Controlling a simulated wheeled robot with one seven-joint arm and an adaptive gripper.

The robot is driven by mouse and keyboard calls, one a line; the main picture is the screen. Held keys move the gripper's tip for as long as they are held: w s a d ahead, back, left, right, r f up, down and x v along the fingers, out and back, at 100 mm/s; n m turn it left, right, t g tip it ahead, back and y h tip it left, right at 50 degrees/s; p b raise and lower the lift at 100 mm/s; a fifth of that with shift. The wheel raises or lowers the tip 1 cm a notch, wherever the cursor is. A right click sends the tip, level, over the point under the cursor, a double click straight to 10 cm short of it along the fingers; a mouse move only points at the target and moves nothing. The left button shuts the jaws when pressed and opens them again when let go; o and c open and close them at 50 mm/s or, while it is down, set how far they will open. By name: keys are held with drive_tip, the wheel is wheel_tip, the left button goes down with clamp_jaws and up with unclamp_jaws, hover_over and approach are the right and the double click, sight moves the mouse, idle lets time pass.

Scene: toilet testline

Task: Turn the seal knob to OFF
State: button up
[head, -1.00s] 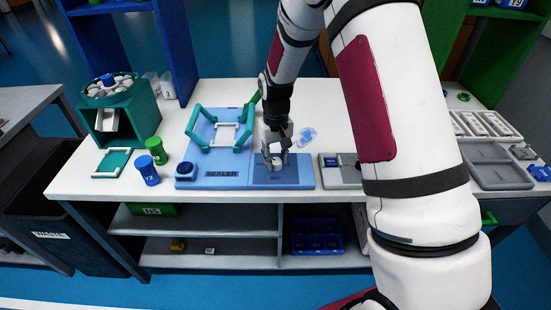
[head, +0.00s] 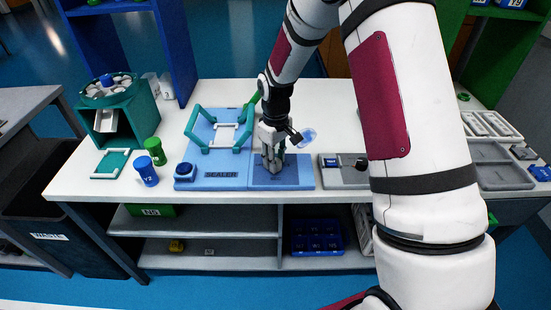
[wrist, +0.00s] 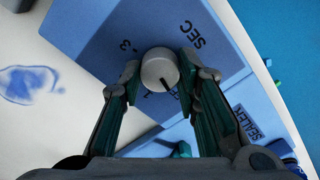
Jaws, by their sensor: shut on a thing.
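The seal knob (wrist: 160,68) is a round pale grey dial on a blue panel (wrist: 105,30) of the sealer. Its dark pointer line points toward the bottom and slightly right in the wrist view. The marks "3" and "SEC" are readable; marks below the knob are partly hidden by the fingers. My gripper (wrist: 160,76) is shut on the knob, one finger on each side. In the head view my gripper (head: 272,168) reaches down onto the blue panel and hides the knob.
The sealer (head: 222,174) with its teal frame and dark blue button (head: 185,170) is left of my gripper. A clear blue-printed pouch (head: 307,137) lies behind on the white table. Blue and green bottles (head: 147,172) stand left; a grey tray (head: 344,178) is right.

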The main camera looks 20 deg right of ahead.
drive_tip(key=o, duration=1.2)
drive_tip(key=shift+c, duration=0.2)
wheel_tip(320, 180, up, 12)
drive_tip(key=shift+r, duration=0.1)
